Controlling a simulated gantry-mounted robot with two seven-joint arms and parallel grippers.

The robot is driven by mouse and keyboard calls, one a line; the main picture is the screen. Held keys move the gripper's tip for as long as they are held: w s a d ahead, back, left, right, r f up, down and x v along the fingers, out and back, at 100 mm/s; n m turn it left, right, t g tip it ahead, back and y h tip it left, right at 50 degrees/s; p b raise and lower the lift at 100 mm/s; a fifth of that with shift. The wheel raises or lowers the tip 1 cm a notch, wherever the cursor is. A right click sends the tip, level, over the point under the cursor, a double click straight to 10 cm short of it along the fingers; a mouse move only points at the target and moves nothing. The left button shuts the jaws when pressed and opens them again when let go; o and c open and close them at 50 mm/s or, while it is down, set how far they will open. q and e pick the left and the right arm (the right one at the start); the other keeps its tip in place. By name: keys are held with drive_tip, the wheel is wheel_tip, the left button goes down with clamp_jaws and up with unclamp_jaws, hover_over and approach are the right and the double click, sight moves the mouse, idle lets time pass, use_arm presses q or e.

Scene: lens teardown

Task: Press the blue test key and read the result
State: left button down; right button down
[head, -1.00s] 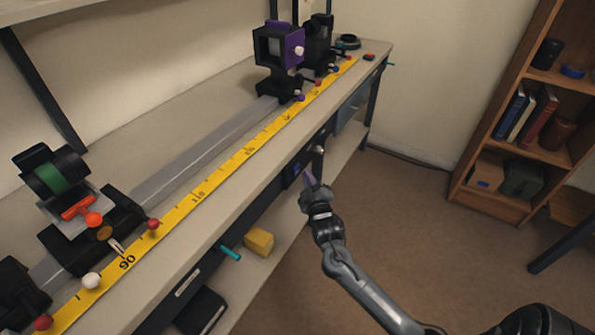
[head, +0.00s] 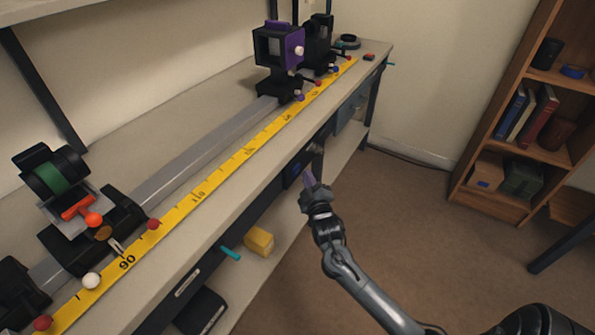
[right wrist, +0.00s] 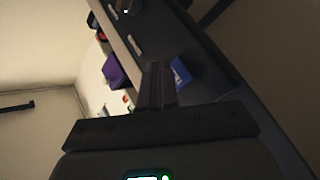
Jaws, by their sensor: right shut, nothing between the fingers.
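A blue patch (head: 294,169) shows on the dark front below the bench top in the head view; it may be the blue test key. A blue block-like face (right wrist: 181,73) shows just right of my fingertips in the right wrist view. My right gripper (head: 308,177) is shut and empty, its tips close to the blue patch. It also shows in the right wrist view (right wrist: 157,75), pointing toward the bench front. I cannot tell whether the tips touch the key. No readable result shows. My left gripper is not in view.
The bench (head: 165,120) carries a rail (head: 200,147), a yellow scale (head: 222,173), a green-banded lens mount (head: 50,175) and a purple mount (head: 279,50). A yellow block (head: 259,241) sits on the lower shelf. A bookcase (head: 510,125) stands right; floor between is clear.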

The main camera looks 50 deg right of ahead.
drive_tip(key=shift+w+r, duration=0.1)
drive_tip(key=shift+w, duration=0.1)
idle(0.4)
drive_tip(key=shift+w+a+p, duration=0.1)
drive_tip(key=shift+w+p, duration=0.15)
drive_tip(key=shift+p, duration=0.1)
